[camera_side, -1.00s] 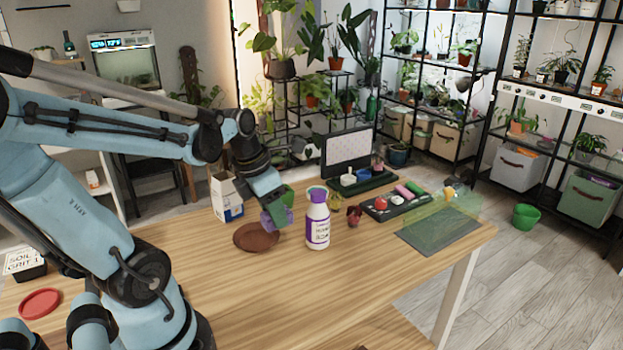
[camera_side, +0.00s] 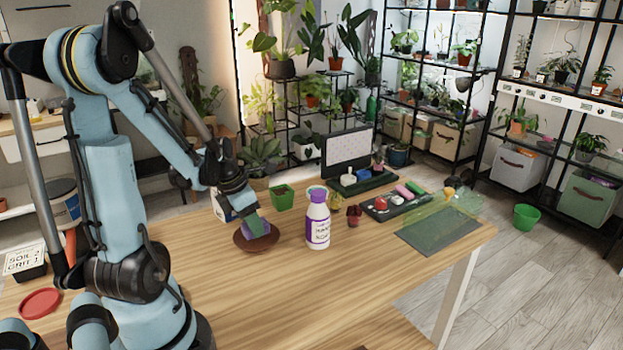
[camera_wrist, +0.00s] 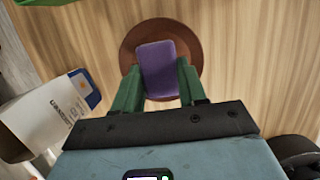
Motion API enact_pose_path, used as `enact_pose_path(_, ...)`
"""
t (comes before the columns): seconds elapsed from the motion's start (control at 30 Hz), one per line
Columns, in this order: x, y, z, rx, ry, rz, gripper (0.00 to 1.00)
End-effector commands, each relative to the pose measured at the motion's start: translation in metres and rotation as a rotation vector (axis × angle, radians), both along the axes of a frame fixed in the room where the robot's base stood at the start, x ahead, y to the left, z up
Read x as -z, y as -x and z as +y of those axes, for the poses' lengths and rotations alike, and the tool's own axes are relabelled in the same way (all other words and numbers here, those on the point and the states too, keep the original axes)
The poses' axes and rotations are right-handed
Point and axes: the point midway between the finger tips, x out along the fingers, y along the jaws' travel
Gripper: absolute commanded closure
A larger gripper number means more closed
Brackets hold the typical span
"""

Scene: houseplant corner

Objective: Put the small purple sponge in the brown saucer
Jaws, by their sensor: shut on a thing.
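The small purple sponge (camera_wrist: 158,68) is between the two green fingers of my gripper (camera_wrist: 160,88) in the wrist view. In the side view the sponge (camera_side: 255,229) shows below the fingers of my gripper (camera_side: 252,224), over the brown saucer (camera_side: 244,245). My gripper is shut on the sponge. The saucer's rim (camera_wrist: 197,50) shows around the sponge in the wrist view, so the sponge is within its outline. I cannot tell whether the sponge touches the saucer. Part of the saucer is hidden behind the sponge and fingers.
A white bottle with a purple label (camera_side: 317,220) stands right of the saucer. A green pot (camera_side: 282,197) stands behind it. A white and blue carton (camera_wrist: 55,110) is close on the left in the wrist view. The table front (camera_side: 300,300) is clear.

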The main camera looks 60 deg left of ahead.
Motion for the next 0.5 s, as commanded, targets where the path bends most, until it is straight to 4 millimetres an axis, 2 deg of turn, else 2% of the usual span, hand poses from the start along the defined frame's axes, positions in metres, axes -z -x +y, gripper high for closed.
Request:
enact_pose_path(0.2, 0.017, 0.000, 0.000, 0.000, 0.000, 0.000, 0.92)
enact_pose_path(0.5, 0.018, 0.000, 0.000, 0.000, 0.000, 0.000, 0.92)
